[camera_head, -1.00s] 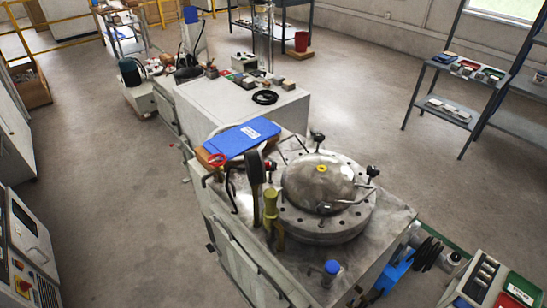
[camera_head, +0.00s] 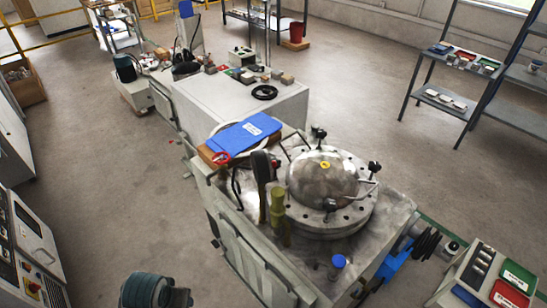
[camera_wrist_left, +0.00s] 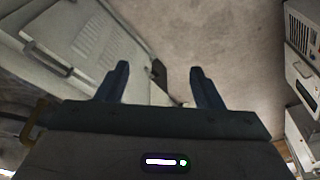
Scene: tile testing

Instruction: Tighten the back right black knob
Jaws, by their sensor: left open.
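A round steel vessel with a domed lid (camera_head: 318,178) sits on the metal cabinet top in the head view. Black knobs stand around its rim: one at the back (camera_head: 319,131), one at the right (camera_head: 375,167) and one at the front (camera_head: 329,205). I cannot tell from the picture how tight any of them is. My left gripper (camera_wrist_left: 158,88) is open and empty in the left wrist view, facing the floor beside a grey cabinet, with no knob between its fingers. My right gripper is not in view.
A blue-capped fitting (camera_head: 338,262) stands at the cabinet's front. A control console (camera_head: 25,245) is at the left. Open floor (camera_head: 120,190) lies between.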

